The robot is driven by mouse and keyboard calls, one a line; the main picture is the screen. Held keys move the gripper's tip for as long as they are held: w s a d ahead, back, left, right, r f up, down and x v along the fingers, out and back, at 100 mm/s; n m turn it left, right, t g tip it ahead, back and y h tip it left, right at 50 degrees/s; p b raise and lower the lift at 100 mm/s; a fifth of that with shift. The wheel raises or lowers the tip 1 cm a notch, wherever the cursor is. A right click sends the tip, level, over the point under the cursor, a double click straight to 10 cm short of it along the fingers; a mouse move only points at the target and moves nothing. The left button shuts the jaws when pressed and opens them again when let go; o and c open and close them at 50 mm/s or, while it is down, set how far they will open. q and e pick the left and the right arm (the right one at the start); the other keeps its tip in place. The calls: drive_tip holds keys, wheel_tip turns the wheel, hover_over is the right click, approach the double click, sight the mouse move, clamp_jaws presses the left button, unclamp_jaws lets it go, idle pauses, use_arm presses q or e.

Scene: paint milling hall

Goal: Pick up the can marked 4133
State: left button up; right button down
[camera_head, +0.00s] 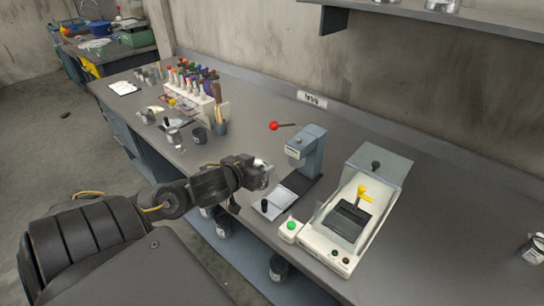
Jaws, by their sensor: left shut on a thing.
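My left gripper (258,174) reaches in from the left over the front part of the bench. It is shut on a small pale thing (259,162), mostly hidden by the fingers; it may be a can, and no marking can be read on it. A metal can with a label (533,249) stands at the right edge of the bench, its number too small to read. Another small can (174,136) stands at the left part of the bench. My right gripper is not in view.
A press with a red-knobbed lever (308,148) stands just right of my left gripper. A pale machine with a yellow handle (345,222) is further right. A rack of colored bottles (190,88) stands at the back left. Bare bench lies toward the right (450,225).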

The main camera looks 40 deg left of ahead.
use_arm(q)
drive_tip(key=s+a+r+p, duration=0.2)
drive_tip(key=s+r+p, duration=0.1)
drive_tip(key=s+p, duration=0.3)
drive_tip(key=shift+s+a, duration=0.15)
drive_tip(key=shift+a, duration=0.2)
